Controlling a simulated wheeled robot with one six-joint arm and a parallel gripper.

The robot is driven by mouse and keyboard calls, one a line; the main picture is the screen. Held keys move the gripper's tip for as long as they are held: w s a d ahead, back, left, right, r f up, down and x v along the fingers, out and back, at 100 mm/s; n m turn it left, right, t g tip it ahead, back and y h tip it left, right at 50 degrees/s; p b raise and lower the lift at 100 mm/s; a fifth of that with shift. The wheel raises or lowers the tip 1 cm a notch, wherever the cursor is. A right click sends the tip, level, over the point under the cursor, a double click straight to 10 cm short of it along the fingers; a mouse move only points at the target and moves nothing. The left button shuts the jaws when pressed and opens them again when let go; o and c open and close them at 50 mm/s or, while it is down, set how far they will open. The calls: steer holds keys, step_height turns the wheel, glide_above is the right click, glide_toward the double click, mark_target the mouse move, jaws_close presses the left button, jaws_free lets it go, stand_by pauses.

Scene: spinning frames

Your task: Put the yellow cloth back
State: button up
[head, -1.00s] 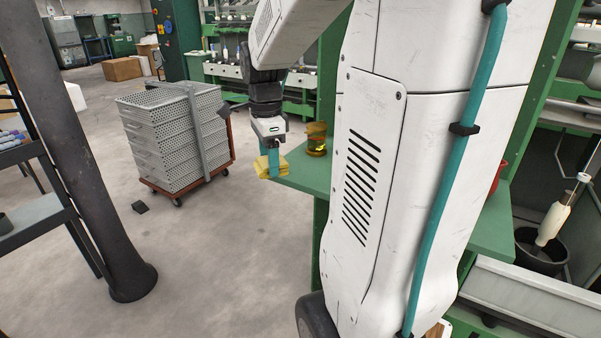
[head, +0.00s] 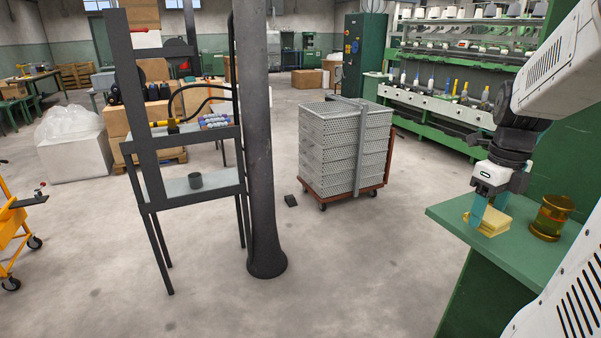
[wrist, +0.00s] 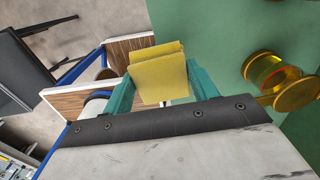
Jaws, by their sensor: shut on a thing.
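The yellow cloth (head: 495,222) is a folded, layered pad at the right of the head view. In the wrist view the cloth (wrist: 158,78) sits between the two teal fingers. My gripper (head: 482,214) is shut on it; it also shows in the wrist view (wrist: 163,92). In the head view the cloth appears over the left part of a green tabletop (head: 460,213). I cannot tell whether it touches the top.
An amber, spool-shaped container (head: 552,218) stands on the green top, right of the cloth; it also shows in the wrist view (wrist: 282,82). Grey crates (head: 343,150) stand on a red dolly. A dark column (head: 262,150) and a metal stand (head: 215,183) are left. Open floor lies between.

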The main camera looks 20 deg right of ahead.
steer(key=w+d, duration=0.1)
steer(key=w, duration=0.1)
steer(key=w+d, duration=0.3)
steer(key=w, duration=0.1)
steer(key=shift+d+f, duration=0.15)
steer(key=shift+f, duration=1.95)
steer(key=shift+f, duration=0.15)
steer(key=o, duration=0.9)
steer(key=shift+o, duration=0.2)
